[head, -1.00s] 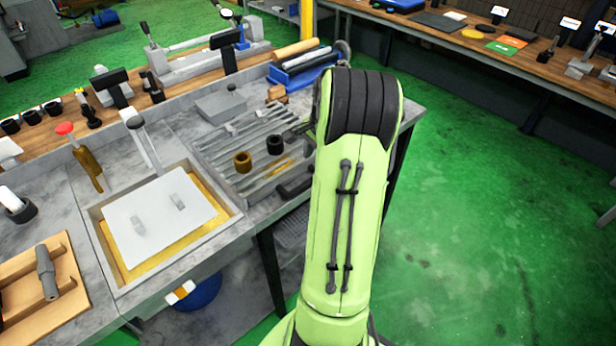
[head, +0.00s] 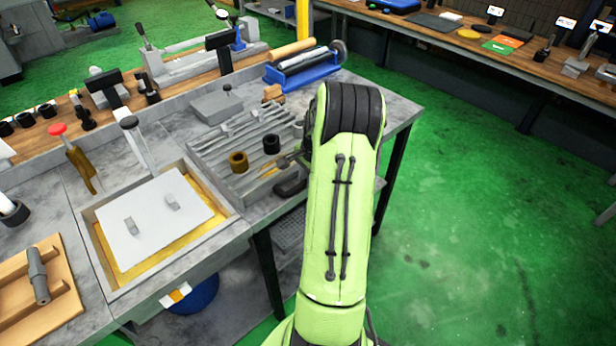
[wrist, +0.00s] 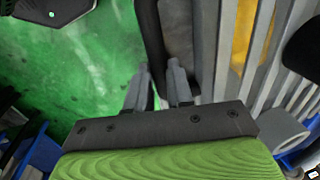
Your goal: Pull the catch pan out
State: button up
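The catch pan appears to be the grey slatted tray set into the bench (head: 215,150), with yellow showing between its slats. A black handle (head: 290,187) is at its front edge. In the wrist view, a dark bar (wrist: 152,45), apparently this handle, runs alongside the grey slats (wrist: 222,50). My gripper (wrist: 158,90) is open, its two grey fingers apart, one on each side of the bar's near end. I cannot tell whether they touch it.
A white plate (head: 150,220) lies in a recess to the left. A blue-based roller stand (head: 302,70) stands behind. Green floor (head: 470,210) is open at the right.

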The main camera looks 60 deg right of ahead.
grip_shut()
jog(key=shift+s, duration=0.1)
jog(key=s+a+b, duration=0.1)
jog(key=s+a, duration=0.1)
jog(key=s, duration=0.8)
jog(key=s+a+b, duration=0.1)
jog(key=s+a, duration=0.1)
jog(key=s, duration=0.8)
jog(key=shift+s+a+b, duration=0.15)
jog(key=shift+a+b, duration=0.15)
jog(key=shift+b, duration=0.1)
jog(key=o, duration=0.7)
grip_release()
jog(key=shift+r, duration=0.1)
jog(key=s+r+p, duration=0.1)
jog(key=r, duration=0.4)
jog(key=s+r+p, duration=0.1)
jog(key=r+p, duration=0.1)
jog(key=r, duration=0.3)
jog(key=s+r+p, duration=0.1)
jog(key=r, duration=0.4)
jog(key=shift+a+r, duration=0.15)
jog(key=shift+a, duration=0.2)
